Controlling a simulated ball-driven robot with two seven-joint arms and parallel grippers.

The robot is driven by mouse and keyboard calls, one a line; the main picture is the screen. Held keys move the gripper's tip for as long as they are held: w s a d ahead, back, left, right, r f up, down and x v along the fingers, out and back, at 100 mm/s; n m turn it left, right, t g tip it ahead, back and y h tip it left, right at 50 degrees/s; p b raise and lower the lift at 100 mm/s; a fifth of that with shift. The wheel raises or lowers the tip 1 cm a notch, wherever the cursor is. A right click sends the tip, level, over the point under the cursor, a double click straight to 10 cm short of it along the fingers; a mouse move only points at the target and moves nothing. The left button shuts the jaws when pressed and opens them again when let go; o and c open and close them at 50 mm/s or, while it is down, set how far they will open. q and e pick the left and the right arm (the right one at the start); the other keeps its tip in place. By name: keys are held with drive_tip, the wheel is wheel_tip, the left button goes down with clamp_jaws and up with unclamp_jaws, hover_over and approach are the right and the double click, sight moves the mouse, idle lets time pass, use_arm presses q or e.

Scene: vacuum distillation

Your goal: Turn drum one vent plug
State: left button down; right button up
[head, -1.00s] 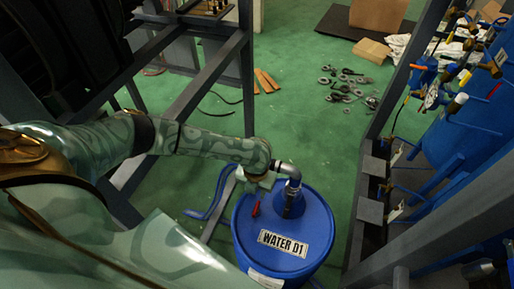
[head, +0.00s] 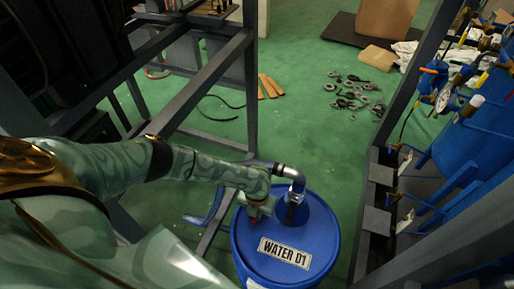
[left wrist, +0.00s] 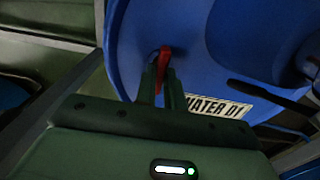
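In the head view the plug is mostly hidden by my left gripper (head: 260,210), which is over the drum's top. In the left wrist view the two fingers of this gripper (left wrist: 162,88) lie on either side of the red handle, with a narrow gap; whether they press on it is unclear. My right gripper is not in view.
A pipe elbow (head: 290,172) rises from a fitting on the drum lid, close to my left gripper. Grey metal frames (head: 205,85) stand left and right. Blue vessels with gauges and valves (head: 447,98) are at right. Loose metal parts (head: 350,95) lie on the green floor behind.

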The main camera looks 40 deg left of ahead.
use_arm(q)
drive_tip(key=shift+n, duration=0.3)
drive_tip(key=n+p, duration=0.2)
drive_tip(key=n, duration=0.3)
drive_tip(key=shift+r, duration=0.1)
drive_tip(key=n+p, duration=0.1)
drive_tip(key=n, duration=0.2)
drive_tip(key=shift+n, duration=0.4)
drive_tip(key=n+p, duration=0.1)
drive_tip(key=n, duration=0.2)
drive_tip(key=shift+n, duration=0.3)
drive_tip(key=n+p, duration=0.1)
drive_tip(key=n, duration=0.4)
drive_tip(key=shift+p, duration=0.3)
drive_tip(key=n+p, duration=0.1)
drive_tip(key=n, duration=0.4)
drive_tip(key=shift+n, duration=0.4)
drive_tip(key=shift+a, duration=0.1)
drive_tip(key=c, duration=1.5)
unclamp_jaws()
